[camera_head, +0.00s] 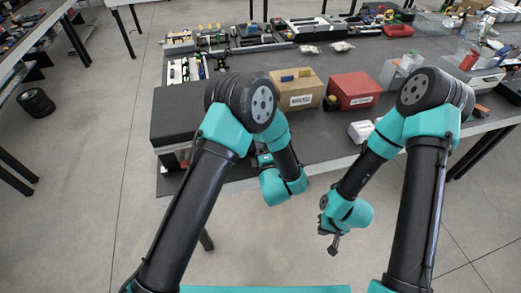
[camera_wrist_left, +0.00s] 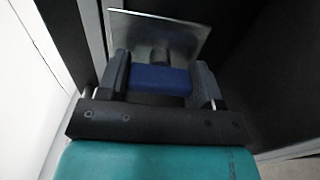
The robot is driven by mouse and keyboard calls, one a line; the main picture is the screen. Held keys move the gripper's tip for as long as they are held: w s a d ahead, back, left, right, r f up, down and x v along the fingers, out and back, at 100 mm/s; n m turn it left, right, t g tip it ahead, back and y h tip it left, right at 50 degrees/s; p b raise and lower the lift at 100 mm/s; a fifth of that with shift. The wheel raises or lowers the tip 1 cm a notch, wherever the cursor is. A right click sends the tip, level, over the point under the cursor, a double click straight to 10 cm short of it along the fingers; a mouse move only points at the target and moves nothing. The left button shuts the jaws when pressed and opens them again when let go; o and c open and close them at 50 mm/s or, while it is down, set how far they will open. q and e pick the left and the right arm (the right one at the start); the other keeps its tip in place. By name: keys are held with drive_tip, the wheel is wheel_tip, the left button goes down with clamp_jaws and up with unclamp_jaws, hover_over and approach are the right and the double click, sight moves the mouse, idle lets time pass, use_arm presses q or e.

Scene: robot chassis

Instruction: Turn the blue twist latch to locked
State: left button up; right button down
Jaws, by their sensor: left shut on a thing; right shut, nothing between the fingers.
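The blue twist latch (camera_wrist_left: 160,79) shows in the left wrist view as a blue bar on a dark round stem, in front of a grey metal plate (camera_wrist_left: 165,35). My left gripper (camera_wrist_left: 161,76) has one finger at each end of the bar and is shut on it. In the head view the latch and my left fingertips are mostly hidden by my left arm, near the table's front edge. I cannot tell the latch's locked mark. My right gripper (camera_head: 334,244) is shut and empty, hanging over the floor in front of the table.
A dark cabinet (camera_head: 178,118) stands at the table's left front. A cardboard box (camera_head: 297,101), a red box (camera_head: 353,98) and a small white box (camera_head: 361,131) stand on the dark table (camera_head: 290,60). Several tools and parts lie at the back. The floor before the table is clear.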

use_arm(q)
drive_tip(key=shift+c, duration=1)
drive_tip(key=shift+m, duration=0.5)
drive_tip(key=m, duration=0.7)
drive_tip(key=shift+m, duration=0.4)
drive_tip(key=m, duration=0.4)
drive_tip(key=shift+m, duration=2.6)
